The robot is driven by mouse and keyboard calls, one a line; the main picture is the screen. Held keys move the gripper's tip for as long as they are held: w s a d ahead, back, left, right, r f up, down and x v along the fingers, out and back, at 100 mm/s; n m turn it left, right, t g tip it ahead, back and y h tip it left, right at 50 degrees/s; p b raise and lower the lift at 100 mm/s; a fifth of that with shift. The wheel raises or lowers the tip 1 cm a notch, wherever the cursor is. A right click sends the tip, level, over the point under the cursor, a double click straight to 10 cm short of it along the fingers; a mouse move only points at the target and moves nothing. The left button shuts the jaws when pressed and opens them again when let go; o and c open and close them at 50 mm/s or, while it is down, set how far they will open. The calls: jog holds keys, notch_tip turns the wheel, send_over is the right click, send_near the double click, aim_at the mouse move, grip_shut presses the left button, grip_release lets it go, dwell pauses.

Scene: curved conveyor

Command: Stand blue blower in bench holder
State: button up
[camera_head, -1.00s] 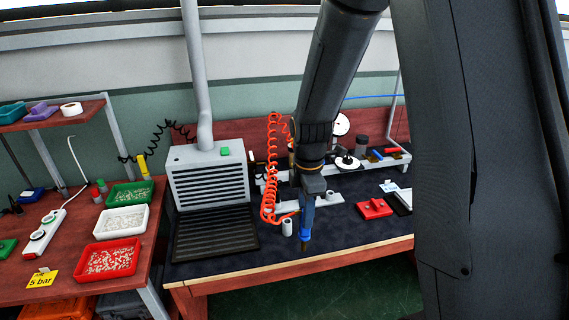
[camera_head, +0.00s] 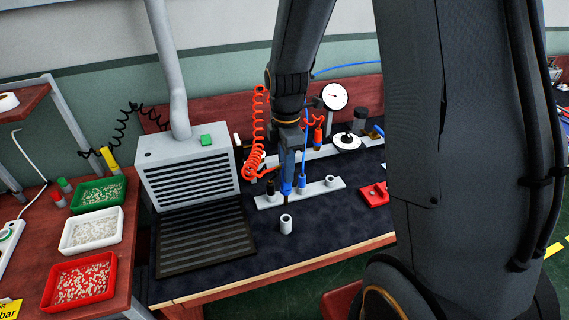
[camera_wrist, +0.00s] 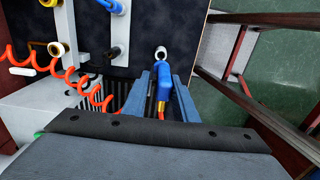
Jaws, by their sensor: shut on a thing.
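My gripper (camera_head: 287,162) points down over the bench, shut on the blue blower (camera_head: 286,187). The blower hangs roughly upright, partly hidden by the fingers. In the wrist view the blower (camera_wrist: 164,88) sits between my two fingers (camera_wrist: 165,97), with an orange part at its near end. A free-standing pale cup-like holder (camera_head: 286,224) stands on the dark mat in front of the blower. In the wrist view the holder's round opening (camera_wrist: 160,53) lies just beyond the blower's end. The blower looks above and outside it; the exact gap cannot be told.
A pale rail (camera_head: 268,201) with upright tools and a socket (camera_head: 330,181) runs behind the holder. An orange coiled hose (camera_head: 258,130) hangs left of my gripper. A grey vented box (camera_head: 188,170) stands left; a red block (camera_head: 373,194) lies right. Mat around the holder is clear.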

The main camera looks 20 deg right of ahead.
jog(key=shift+p, duration=0.3)
jog(key=b, duration=0.3)
send_over(286, 203)
jog(key=shift+w+d+f, duration=0.1)
jog(key=shift+w+f, duration=0.05)
jog(key=shift+f, duration=0.8)
jog(key=shift+w+d+f, duration=0.1)
jog(key=shift+w+f, duration=0.05)
jog(key=shift+f, duration=0.85)
jog(key=shift+w+f, duration=0.15)
jog(key=shift+f, duration=0.8)
jog(key=shift+p, duration=0.45)
jog(key=shift+f+b, duration=1.95)
jog(key=shift+f, duration=1.65)
jog(key=o, duration=0.9)
jog(key=shift+r, duration=0.1)
jog(key=shift+r+b, duration=0.85)
jog(key=shift+r, duration=3)
